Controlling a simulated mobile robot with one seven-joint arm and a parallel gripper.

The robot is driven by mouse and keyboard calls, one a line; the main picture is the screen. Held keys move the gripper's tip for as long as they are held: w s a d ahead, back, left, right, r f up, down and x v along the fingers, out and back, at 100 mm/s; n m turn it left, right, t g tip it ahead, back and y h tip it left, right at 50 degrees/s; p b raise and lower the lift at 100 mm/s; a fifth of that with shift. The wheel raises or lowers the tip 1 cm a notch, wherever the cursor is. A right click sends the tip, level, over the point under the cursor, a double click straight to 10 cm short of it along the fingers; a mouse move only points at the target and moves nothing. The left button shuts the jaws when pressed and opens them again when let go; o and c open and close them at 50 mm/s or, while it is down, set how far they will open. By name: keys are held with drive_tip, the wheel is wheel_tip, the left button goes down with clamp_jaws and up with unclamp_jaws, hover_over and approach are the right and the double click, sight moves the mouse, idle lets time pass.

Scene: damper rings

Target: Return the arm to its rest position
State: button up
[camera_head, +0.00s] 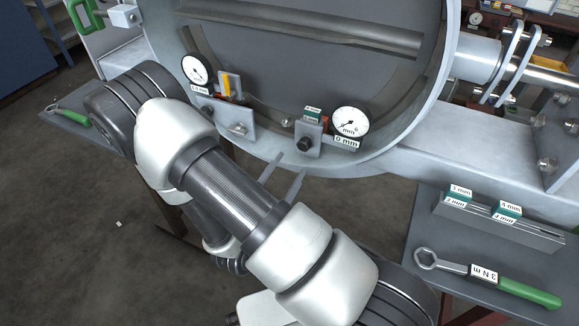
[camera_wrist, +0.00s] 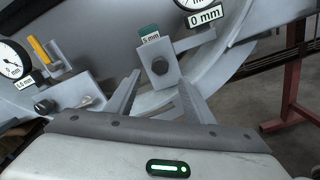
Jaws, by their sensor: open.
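My gripper (camera_head: 286,172) is open and empty, its two fingers apart just below the lower rim of the big round flange (camera_head: 425,120). In the wrist view my gripper (camera_wrist: 160,92) has its fingers on either side of the view toward a bracket (camera_wrist: 165,72) with a dark bolt head. A green-topped gauge block (camera_wrist: 149,36) marked 5 mm stands behind that bracket. I cannot tell whether a finger touches the rim. My arm stretches across the middle of the head view and hides part of the floor and flange.
Dial gauges (camera_head: 197,70) and (camera_head: 351,122) sit on the flange; the right one is labelled 0 mm. At right, a shelf (camera_head: 425,225) holds a block rack (camera_head: 500,222) and a green-handled wrench (camera_head: 490,280). Another green-handled tool (camera_head: 72,116) lies at left. Floor is open at lower left.

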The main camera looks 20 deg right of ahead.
idle(0.3)
drive_tip(key=s+d+r+m+g+h, duration=0.2)
drive_tip(key=s+d+r+m+g, duration=0.6)
drive_tip(key=r+m+g, duration=0.3)
drive_tip(key=s+a+r+m+g+y, duration=0.2)
drive_tip(key=s+r+m+g+y, duration=0.1)
drive_tip(key=s+m+y, duration=0.4)
drive_tip(key=s+a+r+m+t+y, duration=0.2)
drive_tip(key=a+r+m+t+y, duration=0.1)
drive_tip(key=a+r+t+y, duration=0.6)
wheel_tip(320, 180, up, 25)
drive_tip(key=a+g+h+p, duration=0.1)
drive_tip(key=g+p, duration=0.1)
drive_tip(key=p, duration=2.1)
drive_tip(key=shift+w+a+p, duration=0.2)
drive_tip(key=shift+w+p, duration=0.05)
drive_tip(key=shift+p, duration=0.15)
drive_tip(key=shift+r, duration=0.1)
